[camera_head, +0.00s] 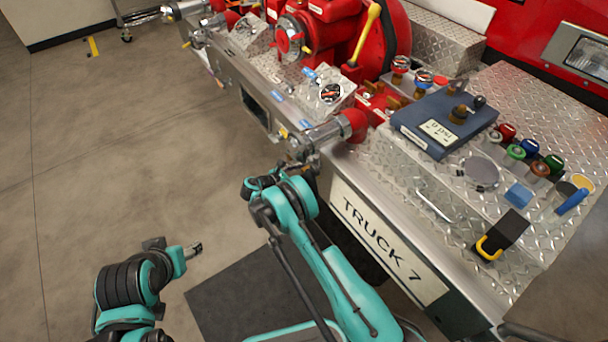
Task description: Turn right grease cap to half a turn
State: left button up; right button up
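Any turn marks are too small to read. My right arm reaches up to the bumper's front edge; its gripper (302,148) seems to be by the metal pipe end, well short of both caps, and its fingers are unclear. My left gripper (194,248) is low over the floor, away from the bumper, touching nothing; its finger opening is too small to judge.
A dark blue box (443,121) lies on the deck in front of the caps. A pipe with a red elbow (353,124) juts out at the bumper edge. Several coloured caps (528,148) and a black block with a yellow handle (499,237) are at right.

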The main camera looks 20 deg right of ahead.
jog(key=c, duration=1.1)
jog(key=shift+c, duration=0.2)
jog(key=shift+m+t, duration=0.8)
jog(key=shift+m, duration=0.4)
jog(key=shift+m+t, duration=0.9)
jog(key=shift+m, duration=0.4)
